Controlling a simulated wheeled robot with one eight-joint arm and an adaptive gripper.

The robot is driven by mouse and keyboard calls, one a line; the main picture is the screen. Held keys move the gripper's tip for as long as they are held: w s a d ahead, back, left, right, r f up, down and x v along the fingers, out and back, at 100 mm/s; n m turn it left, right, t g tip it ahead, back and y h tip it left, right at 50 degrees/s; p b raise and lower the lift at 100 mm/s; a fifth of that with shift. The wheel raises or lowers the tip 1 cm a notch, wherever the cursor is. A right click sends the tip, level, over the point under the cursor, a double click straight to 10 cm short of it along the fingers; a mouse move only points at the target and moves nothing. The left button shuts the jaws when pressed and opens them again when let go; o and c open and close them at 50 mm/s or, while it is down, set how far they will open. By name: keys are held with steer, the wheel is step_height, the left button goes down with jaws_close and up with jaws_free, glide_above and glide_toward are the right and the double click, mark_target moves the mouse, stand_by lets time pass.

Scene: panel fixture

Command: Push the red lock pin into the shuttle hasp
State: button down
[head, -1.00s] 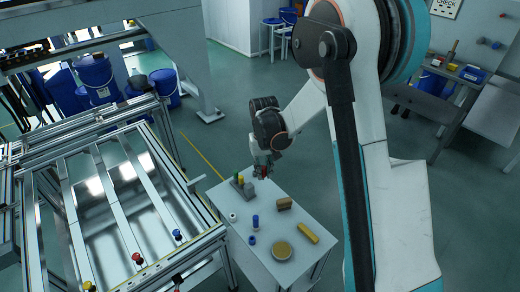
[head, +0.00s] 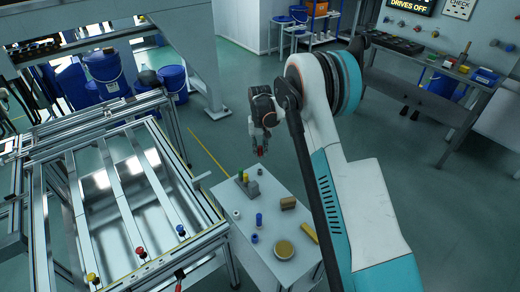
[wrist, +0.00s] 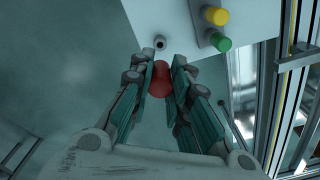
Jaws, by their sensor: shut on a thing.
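My gripper (head: 262,148) is raised above the far end of the small white table. In the wrist view my gripper (wrist: 170,85) is shut on the red lock pin (wrist: 159,82), a rounded red body between the two teal finger pads. The red pin also shows as a small red spot below the fingers in the head view (head: 261,152). Its lower part is hard to make out. I cannot pick out the shuttle hasp in either view.
The white table (head: 272,268) bears a grey block (head: 252,189) with green and yellow pins, a blue cylinder (head: 259,219), a brown block (head: 288,203) and a round tan disc (head: 284,249). A metal-framed fixture (head: 125,205) with coloured knobs stands at left. Open floor lies behind the table.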

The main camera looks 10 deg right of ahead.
mark_target(260, 155)
steer(key=shift+f+b, duration=2)
steer(key=shift+f, duration=0.9)
steer(key=shift+f+b, duration=1.5)
steer(key=shift+f, duration=0.2)
stand_by(0.3)
steer(key=c, duration=1.4)
jaws_free()
steer(key=shift+c, duration=0.2)
steer(key=shift+r, duration=0.1)
